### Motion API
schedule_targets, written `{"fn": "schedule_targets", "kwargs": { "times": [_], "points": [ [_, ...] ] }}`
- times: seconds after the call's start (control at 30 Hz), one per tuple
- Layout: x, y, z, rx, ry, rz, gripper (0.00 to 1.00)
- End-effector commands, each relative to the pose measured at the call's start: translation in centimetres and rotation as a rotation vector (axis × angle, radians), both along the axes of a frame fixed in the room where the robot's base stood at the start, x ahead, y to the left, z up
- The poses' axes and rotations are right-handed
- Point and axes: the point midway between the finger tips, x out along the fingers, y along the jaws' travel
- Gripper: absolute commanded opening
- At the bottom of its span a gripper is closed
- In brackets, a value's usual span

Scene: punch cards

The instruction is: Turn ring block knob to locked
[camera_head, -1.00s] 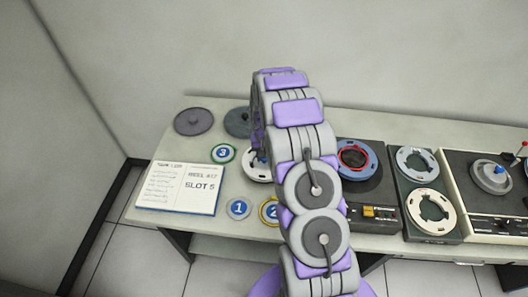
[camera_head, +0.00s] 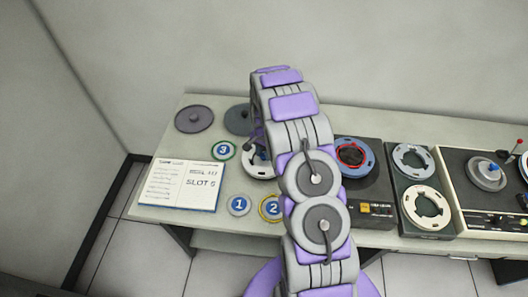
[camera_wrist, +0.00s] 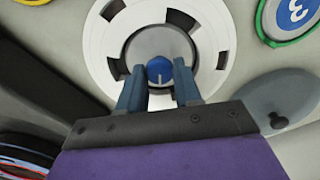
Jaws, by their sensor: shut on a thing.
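The ring block is a white slotted ring (camera_wrist: 108,55) around a grey hub (camera_wrist: 150,38), with a small blue knob (camera_wrist: 160,70) on it. A pale line on the knob points toward the bottom of the wrist view. My gripper (camera_wrist: 158,82) has its two blue-grey fingers on either side of the knob, shut on it. In the head view the white ring (camera_head: 258,168) lies on the table, and my arm hides most of it and the gripper tips. I cannot tell any locked mark.
An open booklet reading SLOT 5 (camera_head: 180,186) lies at the left. Round badges 1 (camera_head: 239,205), 2 (camera_head: 271,208) and 3 (camera_head: 223,150) surround the ring. Grey discs (camera_head: 194,119) lie behind. Tape decks (camera_head: 372,208) fill the right side.

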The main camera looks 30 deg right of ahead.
Motion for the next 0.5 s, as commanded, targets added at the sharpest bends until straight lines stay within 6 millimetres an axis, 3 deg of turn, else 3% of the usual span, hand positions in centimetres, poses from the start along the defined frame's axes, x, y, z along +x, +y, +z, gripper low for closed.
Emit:
{"fn": "schedule_targets", "kwargs": {
  "times": [0.47, 0.5],
  "points": [
    [-0.15, 0.09, -0.19, 0.002, 0.005, -0.014, 0.03],
    [-0.15, 0.09, -0.19, 0.002, 0.005, -0.014, 0.35]
  ]
}}
